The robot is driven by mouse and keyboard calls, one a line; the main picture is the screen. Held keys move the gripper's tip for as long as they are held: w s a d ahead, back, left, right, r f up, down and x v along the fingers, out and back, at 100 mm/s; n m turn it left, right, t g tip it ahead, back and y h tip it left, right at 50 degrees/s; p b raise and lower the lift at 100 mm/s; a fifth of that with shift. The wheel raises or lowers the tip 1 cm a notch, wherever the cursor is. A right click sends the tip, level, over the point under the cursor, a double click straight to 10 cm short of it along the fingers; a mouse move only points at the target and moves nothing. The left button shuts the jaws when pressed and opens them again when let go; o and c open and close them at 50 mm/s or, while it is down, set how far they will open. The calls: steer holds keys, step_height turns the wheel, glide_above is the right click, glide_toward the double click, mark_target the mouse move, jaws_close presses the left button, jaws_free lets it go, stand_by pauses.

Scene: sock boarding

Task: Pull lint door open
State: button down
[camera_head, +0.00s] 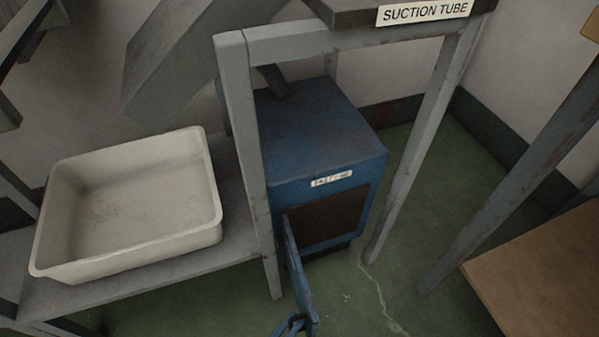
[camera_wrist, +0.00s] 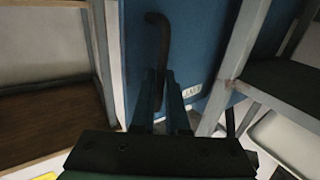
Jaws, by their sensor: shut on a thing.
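The blue lint box (camera_head: 320,130) stands on the floor under a grey frame. Its front opening (camera_head: 330,215) is dark brown inside. The lint door (camera_head: 298,275) stands swung out from the opening's left side and shows nearly edge-on. A loop-like handle (camera_head: 291,325) shows on its near end, at the picture's bottom edge. In the wrist view my gripper (camera_wrist: 162,75) is shut on the handle, its fingers close together against a blue surface (camera_wrist: 195,35). A dark bent bar (camera_wrist: 160,30) runs to the fingertips. The exact contact is too dark to see.
A grey frame leg (camera_head: 255,170) stands close left of the box, another (camera_head: 415,150) to the right. A white tub (camera_head: 130,255) sits on a low grey shelf at left. A brown tabletop (camera_head: 545,270) is at right. Green floor (camera_head: 365,305) is clear before the box.

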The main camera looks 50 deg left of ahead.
steer(key=shift+w+a+r, duration=0.1)
steer(key=shift+a+r, duration=0.2)
steer(key=shift+a, duration=0.2)
steer(key=c, duration=0.9)
jaws_free()
steer(key=shift+d, duration=0.2)
steer(key=shift+d, duration=0.15)
steer(key=shift+s+f, duration=0.1)
steer(key=shift+s, duration=0.15)
steer(key=s+p, duration=0.1)
steer(key=s, duration=0.3)
steer(key=s+d+p, duration=0.1)
steer(key=s, duration=0.3)
steer(key=s+d+p, duration=0.1)
steer(key=s, duration=0.3)
steer(key=shift+s+d, duration=0.15)
steer(key=shift+d, duration=0.05)
steer(key=shift+s, duration=0.1)
